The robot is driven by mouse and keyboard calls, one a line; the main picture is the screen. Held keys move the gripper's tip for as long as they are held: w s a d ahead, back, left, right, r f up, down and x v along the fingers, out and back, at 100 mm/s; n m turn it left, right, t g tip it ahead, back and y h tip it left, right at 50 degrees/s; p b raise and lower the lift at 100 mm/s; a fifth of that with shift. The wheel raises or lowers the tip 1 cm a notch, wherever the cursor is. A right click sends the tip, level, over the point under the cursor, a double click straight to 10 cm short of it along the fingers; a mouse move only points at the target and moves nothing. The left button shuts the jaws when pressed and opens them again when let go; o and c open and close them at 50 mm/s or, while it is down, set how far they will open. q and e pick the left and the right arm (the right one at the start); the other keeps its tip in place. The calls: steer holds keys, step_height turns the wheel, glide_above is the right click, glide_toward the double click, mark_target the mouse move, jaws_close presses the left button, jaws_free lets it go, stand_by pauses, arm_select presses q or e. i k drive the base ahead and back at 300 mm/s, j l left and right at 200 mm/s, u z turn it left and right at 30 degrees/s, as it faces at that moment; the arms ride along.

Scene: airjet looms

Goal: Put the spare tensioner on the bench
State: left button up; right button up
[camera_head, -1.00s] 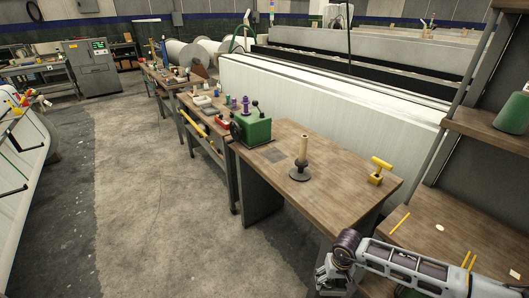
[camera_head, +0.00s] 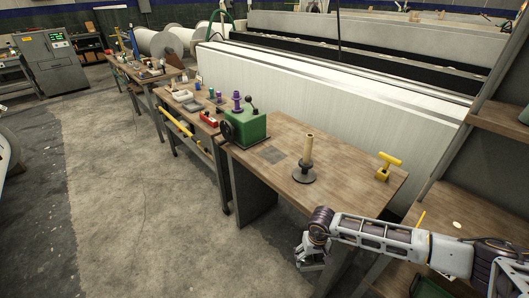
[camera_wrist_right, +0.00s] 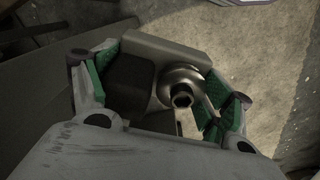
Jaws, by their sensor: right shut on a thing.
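The wooden bench (camera_head: 345,172) stands in the middle right of the head view. My right gripper (camera_head: 309,258) hangs in front of the bench's near edge, out over the floor side. In the right wrist view its green-padded fingers (camera_wrist_right: 158,88) are shut on a grey metal part with a dark block and a round hex-socketed boss, seemingly the spare tensioner (camera_wrist_right: 165,50). I cannot make the part out in the head view. My left gripper is not in view.
On the bench are a green machine (camera_head: 245,126), a spindle with a tan tube (camera_head: 306,165) and a yellow T-handled tool (camera_head: 387,165). Bare wood shows right of the spindle. A shelf unit (camera_head: 480,165) stands at right.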

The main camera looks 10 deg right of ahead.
mark_target(272, 154)
steer(key=i+j+u, duration=0.1)
steer(key=i+j, duration=0.65)
